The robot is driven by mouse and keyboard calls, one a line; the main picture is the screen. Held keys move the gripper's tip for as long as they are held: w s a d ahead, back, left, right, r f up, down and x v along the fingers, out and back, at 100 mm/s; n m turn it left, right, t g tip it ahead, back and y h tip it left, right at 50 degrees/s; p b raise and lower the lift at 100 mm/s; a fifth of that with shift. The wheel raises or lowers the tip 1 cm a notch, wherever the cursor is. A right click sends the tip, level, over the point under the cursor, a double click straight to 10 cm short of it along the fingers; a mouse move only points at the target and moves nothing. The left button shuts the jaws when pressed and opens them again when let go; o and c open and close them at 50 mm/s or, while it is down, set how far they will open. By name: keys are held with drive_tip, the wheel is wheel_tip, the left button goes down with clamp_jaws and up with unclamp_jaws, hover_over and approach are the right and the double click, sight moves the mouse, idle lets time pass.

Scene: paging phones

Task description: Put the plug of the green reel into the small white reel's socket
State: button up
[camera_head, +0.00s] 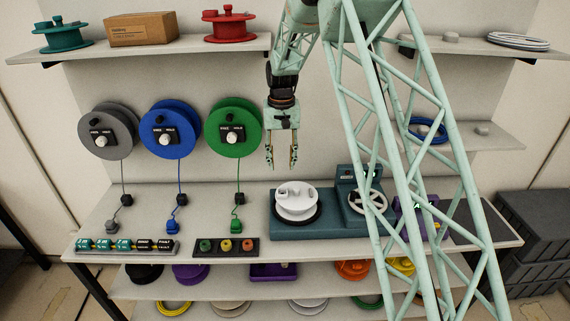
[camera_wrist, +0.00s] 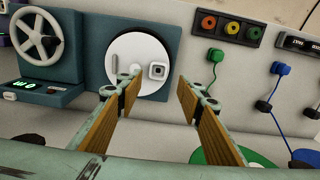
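The green reel (camera_head: 233,128) hangs on the back wall, right of the blue and grey reels. Its green cord runs down through a black block to the green plug (camera_head: 237,226) on the bench. The plug also shows in the wrist view (camera_wrist: 215,56). The small white reel (camera_head: 297,197) lies flat on a teal machine at mid bench; its square socket (camera_wrist: 157,71) shows on its top face in the wrist view. My gripper (camera_head: 282,166) is open and empty, above and behind the white reel, right of the green reel. It also shows in the wrist view (camera_wrist: 155,94).
A white handwheel (camera_head: 368,201) stands on the machine right of the white reel. A strip with green, yellow and red round parts (camera_head: 225,246) lies at the bench's front edge. Blue (camera_head: 174,228) and grey plugs (camera_head: 112,228) rest left of the green plug. Shelves hang above.

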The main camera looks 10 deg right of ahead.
drive_tip(key=shift+w+d+f, duration=0.15)
drive_tip(key=shift+w+f, duration=0.35)
drive_tip(key=shift+f, duration=0.3)
drive_tip(key=shift+w+d+f, duration=0.1)
drive_tip(key=shift+w+f, duration=0.35)
drive_tip(key=shift+f, duration=0.35)
drive_tip(key=shift+a, duration=0.15)
drive_tip(key=b, duration=0.2)
hover_over(235, 221)
wheel_tip(235, 221, down, 10)
wheel_tip(235, 221, down, 11)
drive_tip(key=b, duration=0.5)
drive_tip(key=shift+s, duration=0.1)
drive_tip(key=shift+f+b, duration=0.85)
drive_tip(key=shift+f, duration=0.45)
